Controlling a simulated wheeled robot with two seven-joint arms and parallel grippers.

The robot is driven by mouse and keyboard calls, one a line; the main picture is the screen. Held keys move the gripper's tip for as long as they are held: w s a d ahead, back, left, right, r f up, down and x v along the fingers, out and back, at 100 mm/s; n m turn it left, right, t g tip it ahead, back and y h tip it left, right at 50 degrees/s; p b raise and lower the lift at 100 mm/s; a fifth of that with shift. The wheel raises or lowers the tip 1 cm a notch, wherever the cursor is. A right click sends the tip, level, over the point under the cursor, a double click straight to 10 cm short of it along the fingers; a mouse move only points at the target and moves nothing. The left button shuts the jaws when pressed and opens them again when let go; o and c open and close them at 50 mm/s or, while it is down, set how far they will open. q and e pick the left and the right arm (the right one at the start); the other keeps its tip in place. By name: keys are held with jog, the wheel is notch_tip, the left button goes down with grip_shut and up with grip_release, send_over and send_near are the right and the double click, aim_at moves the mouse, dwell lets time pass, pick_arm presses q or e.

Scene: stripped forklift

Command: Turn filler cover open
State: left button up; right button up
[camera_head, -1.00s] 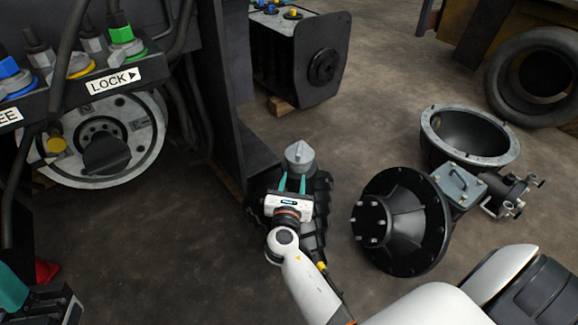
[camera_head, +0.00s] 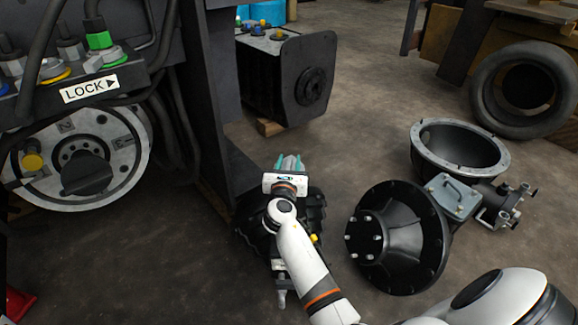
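The round pale metal plate (camera_head: 116,150) under the LOCK label (camera_head: 90,88) at the left has a dark knob (camera_head: 86,176) at its centre; I take this for the filler cover. My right gripper (camera_head: 289,162) is well to the right of the cover, pointing away from me. Its teal fingers are apart, with a grey piece between them. I cannot tell whether they grip that piece. A black ribbed object (camera_head: 256,228) lies partly hidden behind my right arm. My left gripper is not in view.
A dark frame post stands between the cover and my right gripper. A black flanged housing (camera_head: 400,240), a metal bowl-shaped housing (camera_head: 460,150) and a tyre (camera_head: 525,90) lie at the right. A black tank (camera_head: 290,80) stands behind. Floor before the cover is clear.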

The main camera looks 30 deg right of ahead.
grip_shut()
dwell(0.4)
